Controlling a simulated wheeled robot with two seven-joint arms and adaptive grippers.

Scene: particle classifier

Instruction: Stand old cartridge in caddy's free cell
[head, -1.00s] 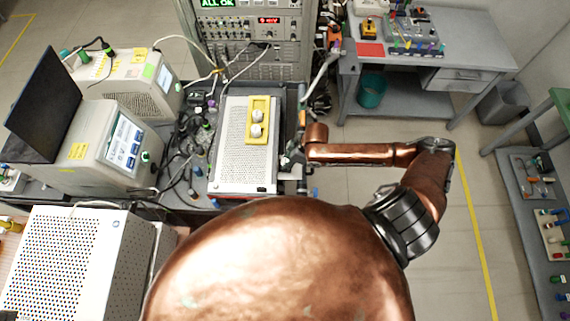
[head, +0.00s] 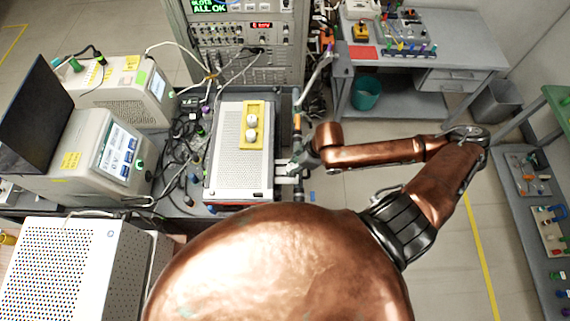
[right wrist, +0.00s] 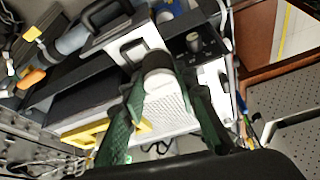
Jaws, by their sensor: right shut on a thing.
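The yellow caddy (head: 246,146) lies on top of the perforated white unit in the head view, with two white round-topped cartridges (head: 251,135) standing in it. I cannot make out its free cell clearly. My right gripper (head: 288,170) is low at the right side of the white unit, to the right of and nearer than the caddy. In the right wrist view its green fingers (right wrist: 167,90) are shut on a white cylinder (right wrist: 158,62), which looks like the old cartridge. The caddy shows there as a yellow frame (right wrist: 80,134), apart from the cylinder. My left gripper is out of view.
The white unit (head: 228,165) stands on a dark bench among cables (head: 178,150). A tall instrument rack (head: 245,40) stands behind it. Beige instruments and a laptop (head: 35,110) are at the left. Open floor lies right of my arm.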

